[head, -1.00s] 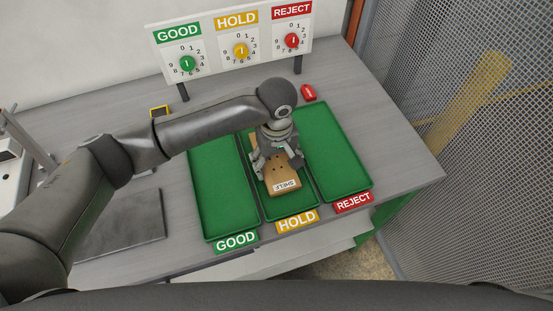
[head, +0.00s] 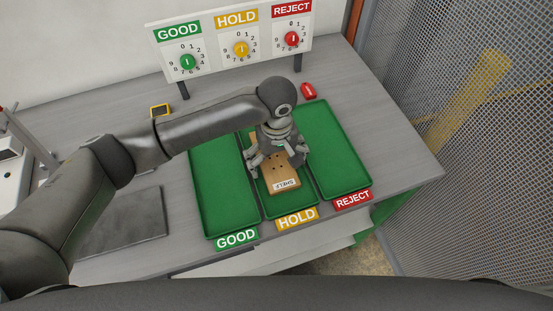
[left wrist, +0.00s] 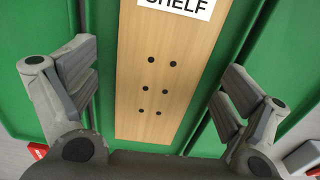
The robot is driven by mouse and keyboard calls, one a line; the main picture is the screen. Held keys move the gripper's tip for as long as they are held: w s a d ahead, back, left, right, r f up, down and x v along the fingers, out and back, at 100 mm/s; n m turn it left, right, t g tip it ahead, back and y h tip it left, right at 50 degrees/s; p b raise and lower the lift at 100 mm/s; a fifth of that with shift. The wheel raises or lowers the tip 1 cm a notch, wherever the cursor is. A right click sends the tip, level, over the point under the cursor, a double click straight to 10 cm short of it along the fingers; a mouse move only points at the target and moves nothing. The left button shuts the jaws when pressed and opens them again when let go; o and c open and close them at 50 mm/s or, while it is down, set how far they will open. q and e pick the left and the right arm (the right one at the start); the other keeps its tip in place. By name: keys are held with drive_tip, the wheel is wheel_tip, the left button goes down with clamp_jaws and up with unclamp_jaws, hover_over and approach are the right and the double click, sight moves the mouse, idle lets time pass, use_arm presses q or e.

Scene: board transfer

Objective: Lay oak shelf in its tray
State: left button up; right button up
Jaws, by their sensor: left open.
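The oak shelf (head: 282,173) is a light wooden board with a white SHELF label and several dark holes. It lies in the green middle tray (head: 292,213), behind the yellow HOLD sign (head: 297,219). In the left wrist view the shelf (left wrist: 168,60) runs up the middle of the picture. My left gripper (head: 275,167) is over the shelf, open. Its fingers stand on either side of the board, with green showing between each finger and the wood. The gripper hides the shelf's far part in the head view. My right gripper is not in view.
The GOOD tray (head: 226,200) on the left and the REJECT tray (head: 340,160) on the right are empty where visible. A dial panel (head: 235,40) stands behind. A red object (head: 308,91) lies behind the REJECT tray. A mesh fence (head: 470,130) borders the right side.

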use_arm(q)
wheel_tip(320, 180, up, 12)
drive_tip(key=shift+f, duration=0.25)
idle(0.6)
